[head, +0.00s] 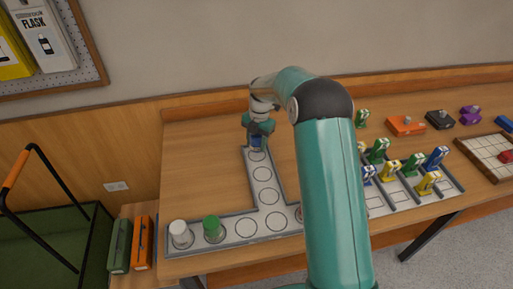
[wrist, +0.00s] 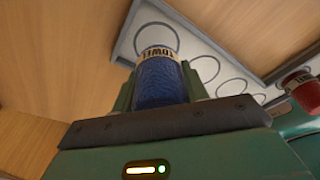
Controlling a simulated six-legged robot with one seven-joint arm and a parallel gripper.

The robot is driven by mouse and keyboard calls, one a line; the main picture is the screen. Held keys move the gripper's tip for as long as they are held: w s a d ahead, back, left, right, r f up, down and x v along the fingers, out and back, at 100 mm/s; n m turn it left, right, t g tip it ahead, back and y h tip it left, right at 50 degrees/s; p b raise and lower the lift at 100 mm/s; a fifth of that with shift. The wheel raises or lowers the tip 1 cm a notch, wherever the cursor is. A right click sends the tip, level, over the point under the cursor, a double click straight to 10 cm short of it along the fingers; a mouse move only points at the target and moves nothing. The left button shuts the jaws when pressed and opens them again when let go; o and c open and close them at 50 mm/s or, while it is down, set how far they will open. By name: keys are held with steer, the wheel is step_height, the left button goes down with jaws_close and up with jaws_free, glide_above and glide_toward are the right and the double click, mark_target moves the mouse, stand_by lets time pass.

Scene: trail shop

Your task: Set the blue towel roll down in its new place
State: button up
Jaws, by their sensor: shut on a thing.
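My gripper (head: 259,130) is shut on the blue towel roll (wrist: 160,80), whose white band reads TOWEL. In the head view the blue roll (head: 257,141) is upright, partly covered by the gripper, at the far end of the grey T-shaped tray (head: 247,185) with ringed spots. Whether its base touches the tray or hovers just above is unclear. A white roll (head: 180,234) and a green roll (head: 213,229) stand on the tray's near left spots.
Several empty rings lie along the tray stem. Right of my arm, a divided tray (head: 404,199) holds colored items. An orange box (head: 406,125), a dark box (head: 439,120) and a grid board (head: 487,151) sit farther right. Bare tabletop (head: 205,165) lies left of the stem.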

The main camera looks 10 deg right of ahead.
mark_target(256, 148)
steer(key=shift+w+f, duration=0.1)
steer(key=shift+f, duration=1.6)
steer(key=shift+f, duration=0.1)
steer(key=o, duration=1)
